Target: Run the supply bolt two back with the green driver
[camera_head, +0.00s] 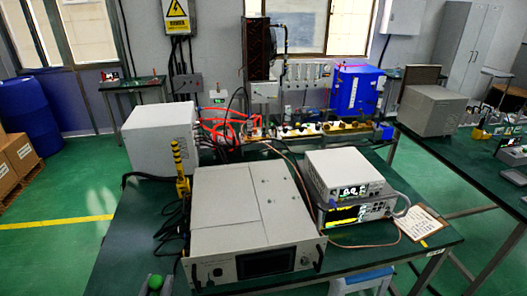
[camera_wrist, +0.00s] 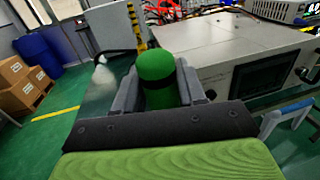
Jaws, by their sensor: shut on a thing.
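My gripper (camera_wrist: 158,92) is shut on the green driver (camera_wrist: 156,68), with a grey finger on either side of its rounded green end and dark band. The driver's green end also shows at the bottom edge of the head view (camera_head: 155,282), in front of the large grey-white unit (camera_head: 250,205) on the green bench. The driver's tip is hidden in both views. The unit has a dark screen and black handles on its front; small dark spots show on its lid. I cannot make out which bolt is supply bolt two.
Stacked instruments (camera_head: 345,180) stand right of the unit, with a clipboard (camera_head: 424,223) beside them. A white box (camera_head: 160,138), a yellow-black post (camera_head: 181,170) and loose cables are at the left. A blue-topped stool (camera_head: 362,279) stands at the bench's front.

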